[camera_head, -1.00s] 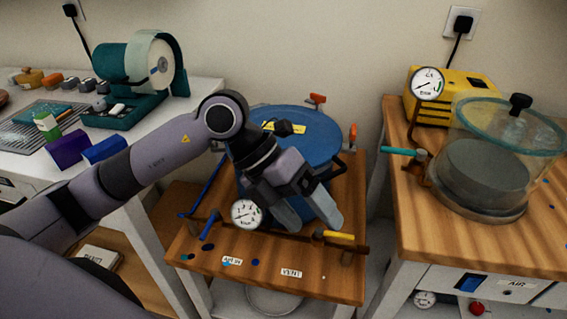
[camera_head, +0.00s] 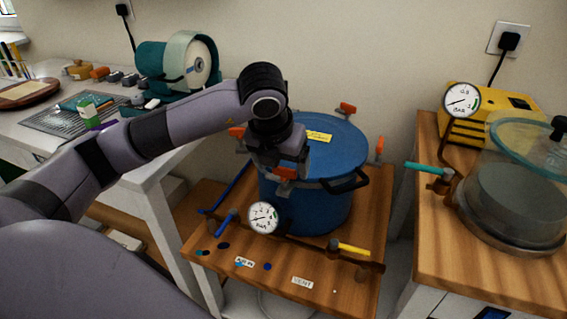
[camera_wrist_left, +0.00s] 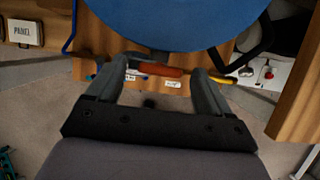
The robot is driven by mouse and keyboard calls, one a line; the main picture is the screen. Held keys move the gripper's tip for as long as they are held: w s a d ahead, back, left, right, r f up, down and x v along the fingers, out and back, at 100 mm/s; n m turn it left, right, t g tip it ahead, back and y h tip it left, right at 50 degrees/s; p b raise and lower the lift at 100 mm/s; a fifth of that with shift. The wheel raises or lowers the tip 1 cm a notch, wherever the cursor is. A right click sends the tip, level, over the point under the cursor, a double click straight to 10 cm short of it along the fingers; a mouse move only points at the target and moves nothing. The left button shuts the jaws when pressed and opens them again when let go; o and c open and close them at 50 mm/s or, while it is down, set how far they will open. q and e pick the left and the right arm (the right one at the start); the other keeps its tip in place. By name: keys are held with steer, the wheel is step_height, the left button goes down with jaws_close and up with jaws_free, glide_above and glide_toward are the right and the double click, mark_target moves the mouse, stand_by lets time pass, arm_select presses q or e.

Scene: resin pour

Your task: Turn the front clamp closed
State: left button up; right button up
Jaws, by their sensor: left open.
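The blue pressure pot (camera_head: 335,155) stands on the wooden bench. Its blue lid fills the top of the left wrist view (camera_wrist_left: 170,18). The front clamp (camera_head: 285,173) has an orange handle at the pot's front rim. In the left wrist view the handle (camera_wrist_left: 160,71) lies crosswise between my fingers. My left gripper (camera_head: 278,165) is at the front rim, partly hiding the clamp in the head view. In the left wrist view the gripper (camera_wrist_left: 163,72) is open, a finger on each side of the handle. I cannot tell whether either finger touches it. My right gripper is not in view.
Other orange clamps sit at the lid's back (camera_head: 347,108), right (camera_head: 380,147) and left (camera_head: 237,132). A black handle (camera_head: 346,182) juts from the rim. A pressure gauge (camera_head: 263,217) and a yellow valve lever (camera_head: 354,249) stand in front of the pot.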

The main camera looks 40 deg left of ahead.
arm_select(q)
steer(key=shift+w+f, duration=0.1)
steer(key=shift+f, duration=0.25)
steer(key=c, duration=1)
steer(key=shift+c, duration=0.2)
